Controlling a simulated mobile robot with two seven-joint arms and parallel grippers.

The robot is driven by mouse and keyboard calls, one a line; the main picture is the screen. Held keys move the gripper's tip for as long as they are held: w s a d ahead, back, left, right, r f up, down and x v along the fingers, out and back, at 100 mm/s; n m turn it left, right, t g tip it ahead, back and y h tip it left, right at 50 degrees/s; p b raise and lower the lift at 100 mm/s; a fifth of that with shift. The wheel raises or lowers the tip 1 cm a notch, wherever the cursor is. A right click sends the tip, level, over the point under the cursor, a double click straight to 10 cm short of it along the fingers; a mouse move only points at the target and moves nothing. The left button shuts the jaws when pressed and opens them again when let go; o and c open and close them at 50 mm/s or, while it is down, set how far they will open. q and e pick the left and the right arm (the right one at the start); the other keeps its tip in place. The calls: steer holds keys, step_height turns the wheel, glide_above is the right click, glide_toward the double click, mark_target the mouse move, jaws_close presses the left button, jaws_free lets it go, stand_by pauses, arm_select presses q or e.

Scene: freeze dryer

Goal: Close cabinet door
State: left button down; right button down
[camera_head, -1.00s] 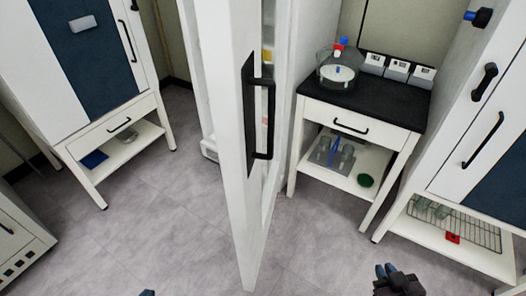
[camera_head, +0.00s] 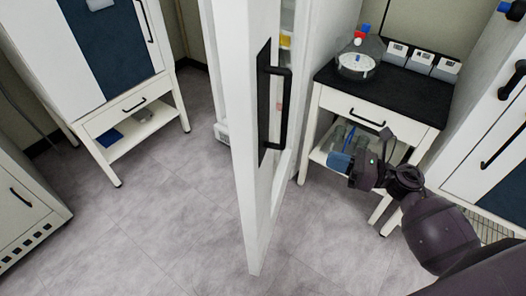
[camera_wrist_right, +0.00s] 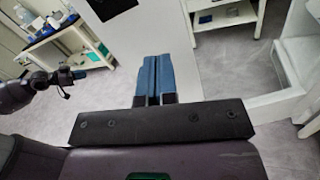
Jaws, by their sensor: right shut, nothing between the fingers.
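The cabinet door (camera_head: 247,180) is a tall white panel standing open, seen almost edge-on in the head view. Its black bar handle (camera_head: 284,108) is on the side facing right. My right gripper (camera_head: 340,163) is raised to the right of the door, with its blue fingertips pointing left towards it; it looks apart from the door. In the right wrist view its fingers (camera_wrist_right: 152,80) are pressed together and empty, in front of the white door panel (camera_wrist_right: 150,30). My left gripper is out of the head view; a dark arm with a blue tip (camera_wrist_right: 78,75) shows at left in the wrist view.
The white cabinet body (camera_head: 325,50) stands behind the door. A black-topped table (camera_head: 385,90) with a glass vessel (camera_head: 357,62) stands right of it. Another cabinet (camera_head: 105,55) is at the left. The grey floor (camera_head: 165,215) left of the door is clear.

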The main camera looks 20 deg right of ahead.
mark_target(268, 152)
steer(key=w+a+n, duration=0.1)
steer(key=a, duration=0.2)
steer(key=w+a+n+g+p, duration=0.1)
steer(key=w+a, duration=0.1)
steer(key=a, duration=0.2)
steer(key=w+a+n, duration=0.1)
steer(key=w+a, duration=0.1)
steer(key=a, duration=0.2)
steer(key=shift+w+f+y+p, duration=0.15)
steer(key=shift+w+y+p, duration=0.1)
steer(key=shift+y+p, duration=0.05)
steer(key=shift+x, duration=0.9)
steer(key=shift+f, duration=0.1)
